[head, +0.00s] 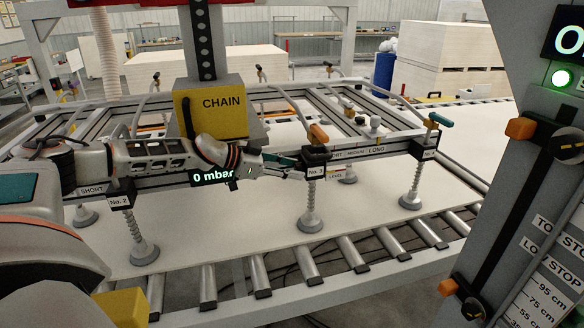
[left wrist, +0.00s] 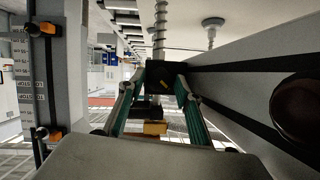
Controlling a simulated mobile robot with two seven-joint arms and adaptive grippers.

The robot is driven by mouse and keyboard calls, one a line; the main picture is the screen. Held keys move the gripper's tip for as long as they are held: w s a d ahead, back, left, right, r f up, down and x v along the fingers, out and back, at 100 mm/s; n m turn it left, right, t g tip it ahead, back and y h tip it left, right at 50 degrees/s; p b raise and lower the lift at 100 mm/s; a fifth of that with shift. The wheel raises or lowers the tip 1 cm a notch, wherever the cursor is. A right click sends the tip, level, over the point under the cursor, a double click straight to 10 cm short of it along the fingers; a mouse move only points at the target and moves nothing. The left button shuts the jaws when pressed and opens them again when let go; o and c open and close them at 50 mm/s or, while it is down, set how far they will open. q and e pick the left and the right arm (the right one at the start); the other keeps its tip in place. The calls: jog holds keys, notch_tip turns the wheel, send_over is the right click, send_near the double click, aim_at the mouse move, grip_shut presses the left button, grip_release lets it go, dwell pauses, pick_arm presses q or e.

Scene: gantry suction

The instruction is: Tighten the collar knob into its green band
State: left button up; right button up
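The black No. 3 collar (head: 314,155) sits on a sprung suction-cup stem at the front rail of the gantry frame, with an orange lever (head: 318,133) on top. My left gripper (head: 297,167) is at the left side of this collar. In the left wrist view its two green-padded fingers (left wrist: 162,85) stand apart on either side of a black block (left wrist: 163,73) on the sprung stem. I cannot tell whether they touch or grip it. No green band can be made out on the collar, and its knob is not clearly distinguishable. My right gripper is not in view.
A white board (head: 250,225) lies under the suction cups on a roller conveyor (head: 310,265). A display reads 0 mbar (head: 212,176). The yellow CHAIN block (head: 212,110) hangs above my left arm. A grey column (head: 535,200) with orange and black knobs stands at the right.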

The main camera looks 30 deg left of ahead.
pick_arm(q)
jog(key=shift+s, duration=0.1)
jog(key=shift+c, duration=0.3)
jog(key=c, duration=0.7)
jog(key=shift+d+m+t+y, duration=0.1)
jog(key=shift+m+t+y, duration=0.25)
jog(key=shift+m, duration=0.45)
jog(key=shift+c, duration=0.2)
jog(key=o, duration=0.8)
jog(key=shift+s, duration=0.1)
jog(key=v, duration=1.2)
jog(key=shift+f, duration=0.1)
